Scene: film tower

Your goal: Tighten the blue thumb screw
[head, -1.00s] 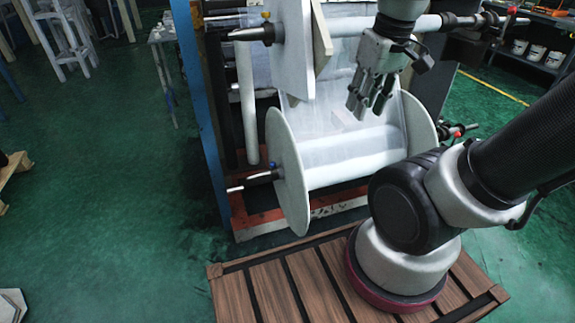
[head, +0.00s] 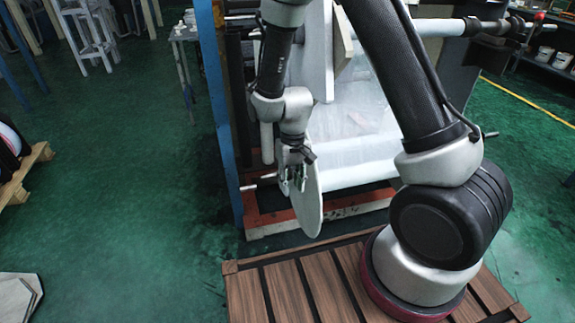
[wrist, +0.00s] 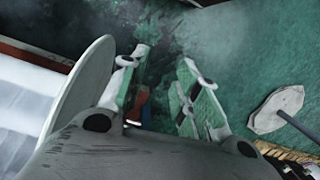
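In the head view, my gripper (head: 293,187) points down beside the left white flange (head: 314,200) of the lower film roll (head: 358,168). The tip of the roll's shaft (head: 259,178) shows to the left of my gripper. The blue thumb screw cannot be made out in the head view; my gripper and wrist cover the shaft's collar. In the wrist view my gripper (wrist: 165,62) is open, its two fingers well apart. The flange (wrist: 80,92) stands close at the left finger. A small red and blue patch shows low between the fingers; I cannot tell whether it is the screw.
A blue post (head: 217,110) stands left of my arm. The red base frame (head: 262,216) runs under the roll. A wooden slatted platform (head: 300,290) lies in front. A pallet (head: 22,178) is at far left. The green floor between is clear.

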